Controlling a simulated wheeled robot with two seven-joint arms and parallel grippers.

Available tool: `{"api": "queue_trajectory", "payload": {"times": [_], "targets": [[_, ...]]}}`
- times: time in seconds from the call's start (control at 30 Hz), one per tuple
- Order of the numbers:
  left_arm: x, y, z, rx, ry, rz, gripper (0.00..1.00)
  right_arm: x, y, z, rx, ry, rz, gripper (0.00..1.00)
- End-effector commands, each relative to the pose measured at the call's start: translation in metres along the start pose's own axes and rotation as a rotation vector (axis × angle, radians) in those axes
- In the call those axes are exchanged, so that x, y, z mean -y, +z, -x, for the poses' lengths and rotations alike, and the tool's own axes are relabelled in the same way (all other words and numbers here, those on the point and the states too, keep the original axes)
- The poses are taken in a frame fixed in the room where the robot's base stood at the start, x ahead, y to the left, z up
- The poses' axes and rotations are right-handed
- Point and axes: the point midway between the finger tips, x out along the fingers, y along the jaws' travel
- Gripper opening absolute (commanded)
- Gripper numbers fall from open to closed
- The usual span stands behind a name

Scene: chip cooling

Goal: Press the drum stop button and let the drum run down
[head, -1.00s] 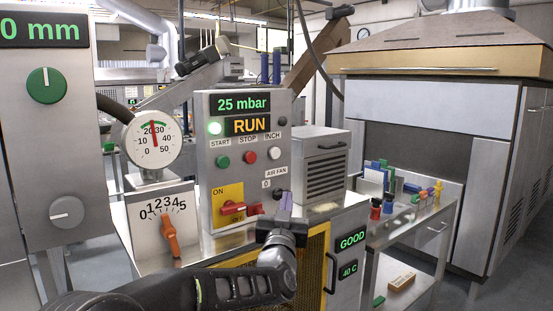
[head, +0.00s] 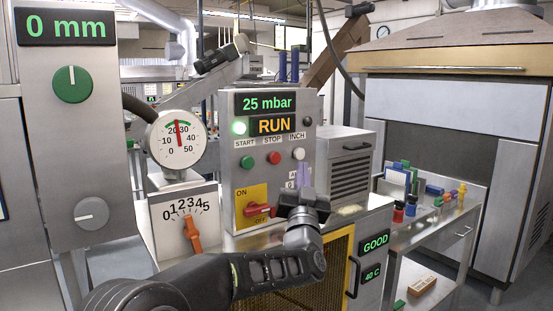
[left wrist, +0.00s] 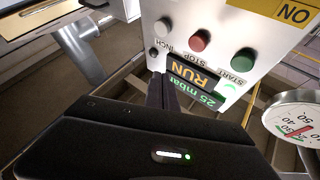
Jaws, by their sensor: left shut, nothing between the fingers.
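The red drum stop button (head: 274,158) sits on the grey control panel (head: 228,180), between the green START button (head: 247,162) and the pale INCH button (head: 298,153). The panel display (head: 278,125) reads RUN, and a green lamp (head: 239,128) is lit. My left gripper (head: 303,175) is shut and empty, in front of the panel's lower right, below and right of the stop button. In the left wrist view, which is upside down, the shut fingers (left wrist: 164,84) appear apart from the red button (left wrist: 200,40). My right gripper is out of view.
A red rotary switch (head: 258,210) on a yellow plate lies close left of my left gripper. A round dial gauge (head: 177,140) and an orange pointer lever (head: 192,235) stand further left. A vented metal box (head: 350,165) is to the right.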

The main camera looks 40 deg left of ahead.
Motion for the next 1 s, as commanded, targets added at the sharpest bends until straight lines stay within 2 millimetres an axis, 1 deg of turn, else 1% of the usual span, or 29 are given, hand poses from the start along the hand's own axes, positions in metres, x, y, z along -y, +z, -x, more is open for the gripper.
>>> {"api": "queue_trajectory", "payload": {"times": [0.37,0.43,0.6,0.77,1.0], "targets": [[0.025,0.023,-0.034,0.002,-0.001,-0.003,0.0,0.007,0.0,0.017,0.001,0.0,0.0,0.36],[0.028,0.031,-0.038,0.001,-0.001,-0.001,0.0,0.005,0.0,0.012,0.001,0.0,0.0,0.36],[0.036,0.038,-0.049,0.001,0.0,-0.001,0.0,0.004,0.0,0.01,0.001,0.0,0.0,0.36],[0.038,0.04,-0.052,0.001,0.0,0.0,0.0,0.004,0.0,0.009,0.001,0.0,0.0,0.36],[0.039,0.039,-0.053,0.001,0.0,0.0,0.0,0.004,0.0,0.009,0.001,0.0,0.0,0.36]]}}
